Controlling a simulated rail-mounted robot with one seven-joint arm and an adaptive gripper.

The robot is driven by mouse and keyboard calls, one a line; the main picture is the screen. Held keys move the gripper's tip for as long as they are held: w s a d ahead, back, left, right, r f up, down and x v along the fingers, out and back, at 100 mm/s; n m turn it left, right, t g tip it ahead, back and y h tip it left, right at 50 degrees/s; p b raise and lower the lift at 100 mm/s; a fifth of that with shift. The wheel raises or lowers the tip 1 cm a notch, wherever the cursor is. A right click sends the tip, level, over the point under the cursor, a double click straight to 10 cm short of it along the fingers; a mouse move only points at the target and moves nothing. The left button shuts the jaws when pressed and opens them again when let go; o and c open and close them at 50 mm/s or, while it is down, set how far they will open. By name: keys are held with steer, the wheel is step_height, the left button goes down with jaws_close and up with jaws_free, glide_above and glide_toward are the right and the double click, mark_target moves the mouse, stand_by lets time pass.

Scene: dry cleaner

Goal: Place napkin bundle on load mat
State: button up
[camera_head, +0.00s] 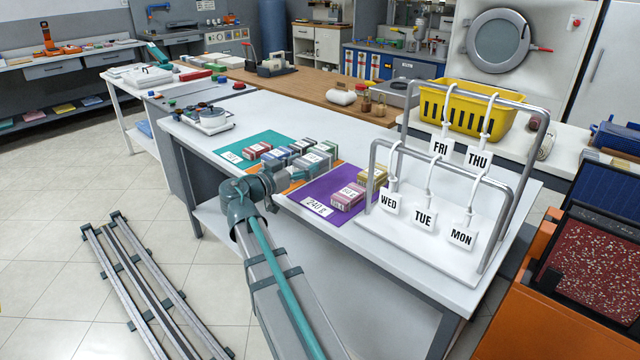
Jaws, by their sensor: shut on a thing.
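Several small banded napkin bundles lie in a cluster on and beside a teal mat (230,152), among them a red one (259,149) and a green one (322,148). A purple mat (312,195) marked "240 g" carries a pink bundle (347,198) and a yellow bundle (373,178). An orange strip (298,186) shows between the two mats. I cannot tell which is the load mat. My gripper (297,173) is low over the orange strip, at the near edge of the cluster. It is shut on a napkin bundle, whose outline is hard to separate from its neighbours.
A white metal stand (440,262) with hanging day tags is right of the purple mat. A yellow crate (464,106) stands behind it. The table's front strip (345,250) is clear.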

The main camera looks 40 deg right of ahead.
steer(key=w+d+f, duration=0.1)
steer(key=d+f, duration=0.1)
steer(key=w+d+f, duration=0.1)
steer(key=d, duration=0.1)
steer(key=w+d+f, duration=0.1)
steer(key=d+f, duration=0.1)
steer(key=shift+w+f, duration=0.15)
steer(key=shift+f, duration=0.2)
steer(key=shift+w+d+f, duration=0.2)
steer(key=shift+d+f, duration=0.2)
steer(key=shift+f, duration=0.2)
steer(key=shift+d+f, duration=0.2)
steer(key=shift+f, duration=1.55)
steer(key=shift+f+b, duration=0.2)
steer(key=shift+b, duration=0.1)
steer(key=o, duration=1.2)
steer(key=shift+r, duration=0.1)
